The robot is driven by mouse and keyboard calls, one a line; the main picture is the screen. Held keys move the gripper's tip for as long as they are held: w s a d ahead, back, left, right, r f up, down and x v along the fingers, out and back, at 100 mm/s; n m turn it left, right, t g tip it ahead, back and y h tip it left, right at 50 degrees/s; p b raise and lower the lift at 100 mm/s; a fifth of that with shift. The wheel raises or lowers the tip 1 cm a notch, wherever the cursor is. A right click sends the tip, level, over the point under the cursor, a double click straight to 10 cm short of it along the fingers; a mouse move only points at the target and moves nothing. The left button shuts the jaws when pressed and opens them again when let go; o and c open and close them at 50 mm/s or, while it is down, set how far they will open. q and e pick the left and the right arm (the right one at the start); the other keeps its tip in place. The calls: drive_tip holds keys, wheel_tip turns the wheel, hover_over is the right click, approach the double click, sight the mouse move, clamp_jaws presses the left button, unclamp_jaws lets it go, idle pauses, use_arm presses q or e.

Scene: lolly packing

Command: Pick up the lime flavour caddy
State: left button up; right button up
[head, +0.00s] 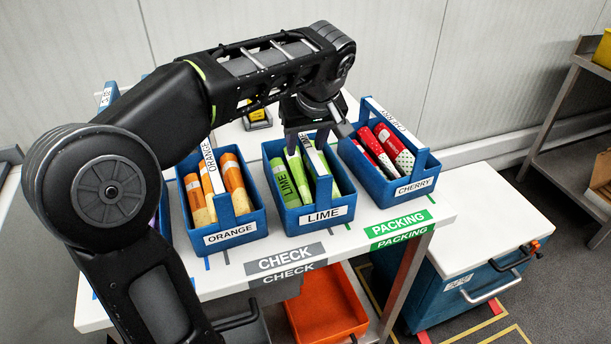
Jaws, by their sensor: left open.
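The lime flavour caddy (313,219) is a blue open box with a LIME label on its front and a handle across its top. It holds several green packs and stands upright on the white table, between the other two caddies. My left gripper (315,147) is open, pointing down over the lime caddy's handle near its far part. I cannot tell whether the fingers are around the handle or just above it. The arm hides the back edge of the caddy. My right gripper is not in view.
The orange caddy (229,235) stands close on the left and the cherry caddy (417,186) close on the right, both with handles. The white table (350,239) has CHECK and PACKING labels along its front. An orange bin (325,307) sits below. A white-topped blue chest (490,225) stands at the right.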

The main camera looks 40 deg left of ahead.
sight(304, 168)
use_arm(q)
drive_tip(key=x, duration=0.4)
drive_tip(key=shift+f+p, duration=0.3)
drive_tip(key=shift+f, duration=0.05)
drive_tip(key=shift+c, duration=0.3)
clamp_jaws()
drive_tip(key=shift+r, duration=0.1)
idle(1.0)
